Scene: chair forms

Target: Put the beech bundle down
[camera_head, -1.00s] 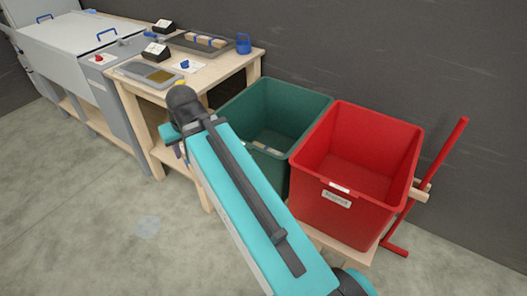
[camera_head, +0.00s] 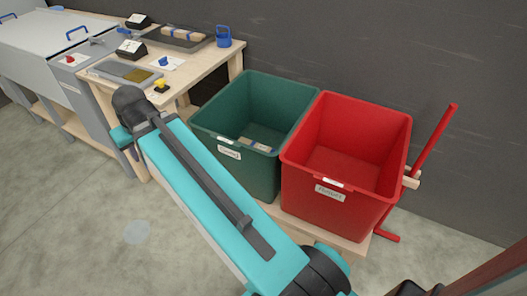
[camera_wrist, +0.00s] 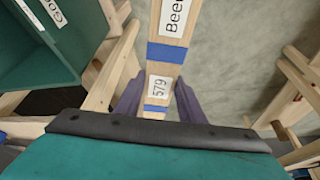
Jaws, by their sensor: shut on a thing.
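The beech bundle (camera_wrist: 170,55) is a pale wooden length with blue bands. It carries white labels reading "Bee…" and "579" in the wrist view. My gripper (camera_wrist: 158,100) has its two purple fingers on either side of the bundle and is shut on it. The bundle runs out of the top of the wrist view, with grey floor behind it.
A green crate (camera_head: 210,118) with a banded wooden piece (camera_head: 258,145) inside stands beside an empty-looking red crate (camera_head: 390,150). The green crate is also at the wrist view's upper left (camera_wrist: 45,65). A workbench (camera_head: 195,68) bears a dark tray (camera_head: 150,33) holding wooden pieces.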

